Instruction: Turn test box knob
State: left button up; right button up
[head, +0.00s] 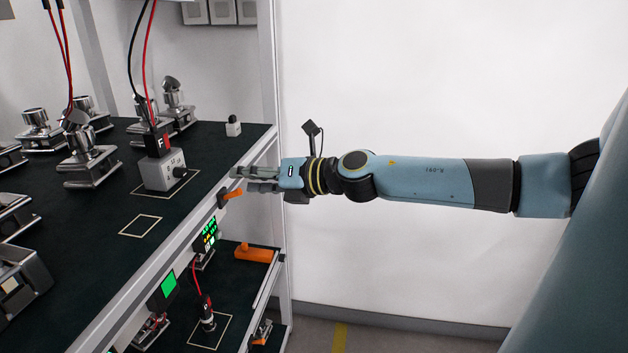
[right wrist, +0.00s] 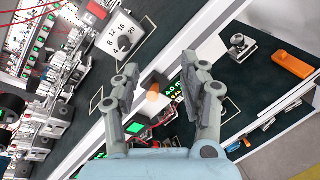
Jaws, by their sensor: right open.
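The test box (head: 163,170) is a small light grey box standing in a marked outline on the dark upper shelf, with red and black leads plugged in on top. Its black knob (head: 180,172) is on the side facing right. My left gripper is out of view.
An orange lever (head: 232,193) sits at the shelf edge just below my right gripper. A display with green digits (head: 207,236) and a green screen (head: 164,291) hang below the edge. Several metal fixtures (head: 89,160) stand left of the box. An empty marked outline (head: 140,225) is nearer.

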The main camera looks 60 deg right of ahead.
jog(key=s+d+f+m+g+h+b, duration=0.1)
jog(key=s+d+f+m+h, duration=0.1)
jog(key=f+m, duration=0.3)
jog(key=s+d+f+m+g+h+b, duration=0.1)
jog(key=s+f+m, duration=0.4)
jog(key=f, duration=0.8)
jog(key=s+d+f+m+g+h+b, duration=0.2)
jog(key=f+m, duration=0.3)
jog(key=f, duration=0.4)
jog(key=shift+s+d+f+h, duration=0.25)
jog(key=shift+s+d+h, duration=0.25)
jog(key=shift+s, duration=0.15)
